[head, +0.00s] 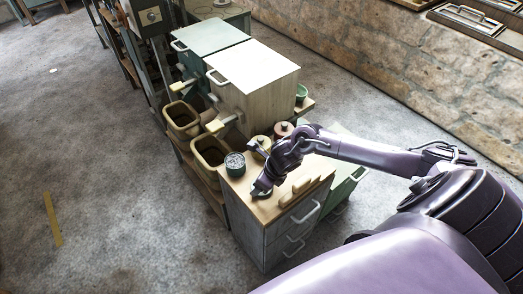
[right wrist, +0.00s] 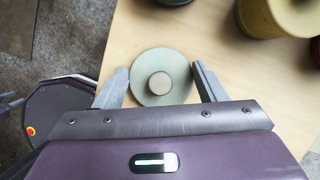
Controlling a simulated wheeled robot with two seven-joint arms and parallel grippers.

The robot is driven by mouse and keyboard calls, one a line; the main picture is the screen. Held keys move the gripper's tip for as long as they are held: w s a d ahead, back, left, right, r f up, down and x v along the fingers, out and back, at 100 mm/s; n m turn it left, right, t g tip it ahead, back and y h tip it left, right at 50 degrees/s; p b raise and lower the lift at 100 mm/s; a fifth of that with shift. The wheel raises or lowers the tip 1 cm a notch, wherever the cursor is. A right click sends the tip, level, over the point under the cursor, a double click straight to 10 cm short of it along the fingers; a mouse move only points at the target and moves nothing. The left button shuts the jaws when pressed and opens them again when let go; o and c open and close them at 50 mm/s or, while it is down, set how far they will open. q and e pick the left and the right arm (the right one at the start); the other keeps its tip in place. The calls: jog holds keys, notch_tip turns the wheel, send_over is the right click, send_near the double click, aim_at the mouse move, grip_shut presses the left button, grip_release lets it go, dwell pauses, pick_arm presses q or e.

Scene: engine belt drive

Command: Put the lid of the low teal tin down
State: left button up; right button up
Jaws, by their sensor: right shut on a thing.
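The low teal tin (head: 235,165) stands without its lid at the left back corner of a wooden cabinet top (head: 267,207); its open mouth shows greyish contents. My right gripper (head: 261,190) is low over the same top, just in front of the tin. In the right wrist view the pale teal round lid (right wrist: 150,68) with its light knob (right wrist: 159,83) lies between the fingers of my right gripper (right wrist: 163,83), which is shut on it. I cannot tell whether the lid touches the wood. In the head view the gripper mostly hides it. My left gripper is not in view.
A yellowish tin (head: 259,144) and a brown-lidded tin (head: 284,130) stand behind. Light wooden pieces (head: 302,184) lie right of the gripper. Two open bins (head: 209,151) are left of the cabinet.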

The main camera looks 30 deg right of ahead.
jog(key=shift+f, duration=0.15)
jog(key=o, duration=1)
jog(key=shift+c, duration=0.2)
jog(key=v, duration=1.2)
jog(key=shift+r+p, duration=0.2)
jog(key=shift+p, duration=0.1)
